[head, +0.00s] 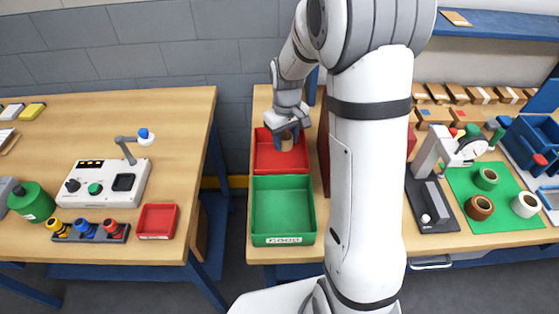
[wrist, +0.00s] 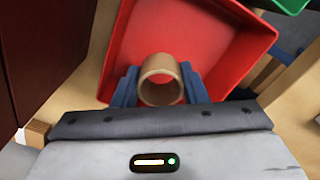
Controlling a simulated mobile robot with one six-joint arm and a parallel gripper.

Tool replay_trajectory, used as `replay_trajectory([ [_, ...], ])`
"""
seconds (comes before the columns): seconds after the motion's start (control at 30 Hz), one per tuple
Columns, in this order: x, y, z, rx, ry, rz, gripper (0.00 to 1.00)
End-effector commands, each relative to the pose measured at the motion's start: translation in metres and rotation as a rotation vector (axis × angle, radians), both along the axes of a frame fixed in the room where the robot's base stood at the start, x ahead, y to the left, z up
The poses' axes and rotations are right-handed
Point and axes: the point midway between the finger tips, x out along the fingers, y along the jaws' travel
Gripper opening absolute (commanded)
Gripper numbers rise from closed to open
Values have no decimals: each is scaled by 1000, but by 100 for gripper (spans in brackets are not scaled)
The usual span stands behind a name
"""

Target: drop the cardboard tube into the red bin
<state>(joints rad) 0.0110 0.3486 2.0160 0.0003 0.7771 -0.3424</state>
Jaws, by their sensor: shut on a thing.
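The cardboard tube (wrist: 161,92) is a short tan ring held between the two blue fingers of my gripper (wrist: 160,88) in the wrist view. The gripper is shut on it. In the wrist view the red bin (wrist: 215,40) lies beneath and beyond the tube, with its floor empty where it shows. In the head view my gripper (head: 286,140) is over the red bin (head: 264,159). Part of the bin is hidden by my gripper. I cannot tell how high the tube is above the bin floor.
A green bin (head: 282,210) stands directly in front of the red bin. A small red tray (head: 157,221) sits on the left table (head: 60,140). A green mat (head: 480,215) with several ring parts lies right of my arm. A dark red panel (wrist: 40,50) stands close beside the red bin.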

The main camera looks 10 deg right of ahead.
Motion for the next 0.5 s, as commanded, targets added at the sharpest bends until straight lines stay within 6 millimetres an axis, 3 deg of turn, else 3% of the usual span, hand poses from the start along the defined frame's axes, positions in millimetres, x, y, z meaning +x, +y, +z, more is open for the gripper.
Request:
replay_trajectory([
  [0.33, 0, 0, 0, 0, 0, -1, 64],
  [0.5, 0, -1, 0, 0, 0, -1, 65],
])
